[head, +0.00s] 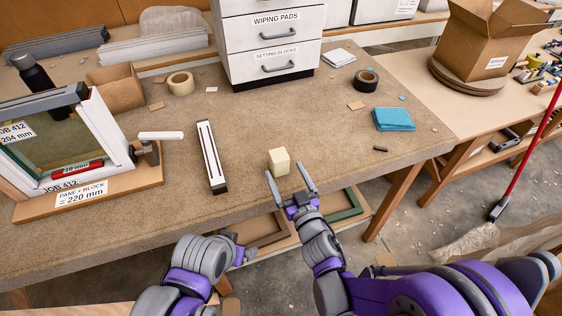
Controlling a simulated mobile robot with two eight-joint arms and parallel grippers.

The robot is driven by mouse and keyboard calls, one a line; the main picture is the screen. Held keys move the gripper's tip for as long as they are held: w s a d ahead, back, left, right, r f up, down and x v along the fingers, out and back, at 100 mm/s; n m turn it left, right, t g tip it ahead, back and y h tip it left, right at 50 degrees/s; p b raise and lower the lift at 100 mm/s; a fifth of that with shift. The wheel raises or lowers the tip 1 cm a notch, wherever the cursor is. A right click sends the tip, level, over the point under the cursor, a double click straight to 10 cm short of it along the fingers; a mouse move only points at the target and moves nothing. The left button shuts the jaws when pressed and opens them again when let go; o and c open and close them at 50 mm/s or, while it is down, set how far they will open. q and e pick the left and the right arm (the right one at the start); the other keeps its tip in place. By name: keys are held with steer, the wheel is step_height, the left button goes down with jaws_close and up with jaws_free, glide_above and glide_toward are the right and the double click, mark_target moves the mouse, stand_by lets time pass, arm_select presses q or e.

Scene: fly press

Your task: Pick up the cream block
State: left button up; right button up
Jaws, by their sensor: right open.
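The cream block (279,160) stands on the tan workbench (245,135), near its front edge. My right gripper (284,171) is open, its two fingers pointing away from me toward the block. The fingertips are close to the block's near side, one to its left and one to its right. I cannot tell whether they touch it or how far above the bench they are. My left gripper (240,254) is low in front of the bench edge, away from the block. Its fingers are too unclear to read.
Left of the block lies a black-and-white bar (211,157), then a framed pane fixture (80,150). A drawer cabinet (268,45) stands behind. Teal pads (394,119) and a small dark piece (380,149) lie right. Bench around the block is clear.

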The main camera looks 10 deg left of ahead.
mark_target(282, 165)
steer(key=shift+x, duration=0.85)
steer(key=p+x, duration=0.1)
steer(key=x, duration=0.3)
steer(key=shift+w+f+p, duration=0.1)
steer(key=shift+p, duration=0.25)
steer(key=shift+w+a+f, duration=0.1)
steer(key=shift+w+a, duration=0.1)
steer(key=shift+w, duration=0.25)
steer(key=shift+s, duration=0.1)
steer(key=shift+c, duration=0.8)
jaws_close()
